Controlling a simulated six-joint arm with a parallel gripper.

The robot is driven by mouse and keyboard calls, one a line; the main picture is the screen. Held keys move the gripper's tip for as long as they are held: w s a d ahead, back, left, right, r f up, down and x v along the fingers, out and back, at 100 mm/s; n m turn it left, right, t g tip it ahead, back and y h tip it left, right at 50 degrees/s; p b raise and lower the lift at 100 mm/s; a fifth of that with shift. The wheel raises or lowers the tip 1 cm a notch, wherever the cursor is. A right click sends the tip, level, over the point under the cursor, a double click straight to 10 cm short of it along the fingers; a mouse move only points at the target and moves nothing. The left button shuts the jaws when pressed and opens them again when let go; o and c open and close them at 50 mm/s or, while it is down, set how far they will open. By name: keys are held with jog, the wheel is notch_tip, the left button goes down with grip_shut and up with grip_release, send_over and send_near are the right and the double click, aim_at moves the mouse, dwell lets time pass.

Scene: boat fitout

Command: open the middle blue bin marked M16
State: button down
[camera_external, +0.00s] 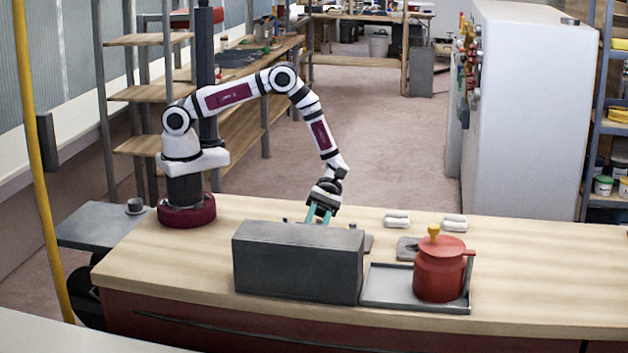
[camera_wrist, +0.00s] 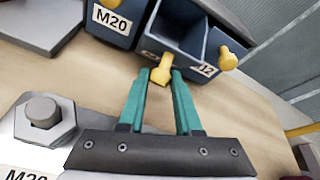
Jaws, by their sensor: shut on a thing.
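My gripper (camera_wrist: 160,80) is shut on the yellow knob (camera_wrist: 160,75) of the middle blue bin (camera_wrist: 172,40). This bin's label is mostly hidden, so M16 cannot be read. The bin stands out from its neighbours and I see into its top; the inside looks dark and empty. The bin marked M20 (camera_wrist: 108,22) is to its left in the wrist view, and a bin whose label ends in 12 (camera_wrist: 205,70) is to its right. In the external view the grey cabinet (camera_external: 298,264) shows its back and hides the bins; my gripper (camera_external: 319,214) is just beyond it.
A large hex bolt (camera_wrist: 42,115) lies on a white plate with an M20 label at lower left in the wrist view. A red pot (camera_external: 438,270) stands on a grey tray (camera_external: 385,287) right of the cabinet. The bench's right end is clear.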

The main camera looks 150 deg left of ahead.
jog(key=shift+a+f, duration=0.2)
jog(key=shift+a, duration=0.1)
jog(key=shift+w, duration=0.1)
jog(key=c, duration=0.9)
grip_release()
jog(key=shift+c, duration=0.2)
jog(key=shift+o, duration=1.4)
jog(key=shift+d, duration=0.1)
jog(key=v, duration=1.6)
jog(key=shift+d+f, duration=0.1)
